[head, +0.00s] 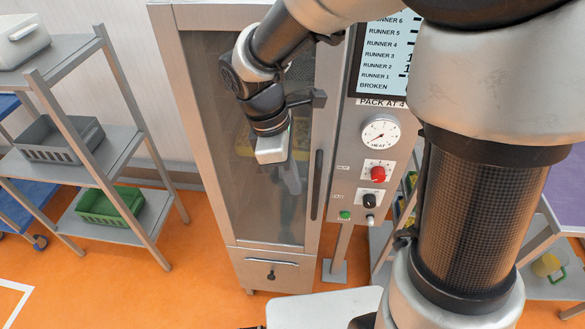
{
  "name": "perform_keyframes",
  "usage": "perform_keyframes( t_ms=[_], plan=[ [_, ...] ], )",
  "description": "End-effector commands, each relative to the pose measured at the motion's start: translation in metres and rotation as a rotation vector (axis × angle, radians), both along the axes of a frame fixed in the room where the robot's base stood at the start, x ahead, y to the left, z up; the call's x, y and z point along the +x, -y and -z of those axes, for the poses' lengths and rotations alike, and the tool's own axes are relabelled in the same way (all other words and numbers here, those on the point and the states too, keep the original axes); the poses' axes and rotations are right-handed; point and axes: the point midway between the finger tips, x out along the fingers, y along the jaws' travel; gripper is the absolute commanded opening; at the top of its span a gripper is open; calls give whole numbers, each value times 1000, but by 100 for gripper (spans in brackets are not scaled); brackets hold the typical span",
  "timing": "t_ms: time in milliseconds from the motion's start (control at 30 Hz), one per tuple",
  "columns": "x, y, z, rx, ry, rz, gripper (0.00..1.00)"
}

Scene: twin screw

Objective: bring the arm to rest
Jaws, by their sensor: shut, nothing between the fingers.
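My gripper (290,178) hangs in front of the glass door of a tall metal cabinet (190,120), pointing down. Its fingers are shut with nothing seen between them. My arm reaches from the upper right and bends down at the wrist. The cabinet door is closed, with a dark vertical handle (317,185) to the right of my gripper. Whether the gripper touches the glass I cannot tell. Part of the cabinet's inside is hidden behind my wrist.
A control panel (352,150) with a gauge (380,132), a red knob (378,174) and a green button (345,215) stands right of the cabinet. A shelf rack (85,155) holds a grey crate (58,140) and a green crate (108,204) at left. Orange floor (130,285) is clear at lower left.

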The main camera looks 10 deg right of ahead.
Motion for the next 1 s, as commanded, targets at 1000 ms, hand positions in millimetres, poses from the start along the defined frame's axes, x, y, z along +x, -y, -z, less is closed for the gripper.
perform_keyframes(
  t_ms=[1000],
  plan=[
    [-93,86,-139,500,605,1315,0]
  ],
)
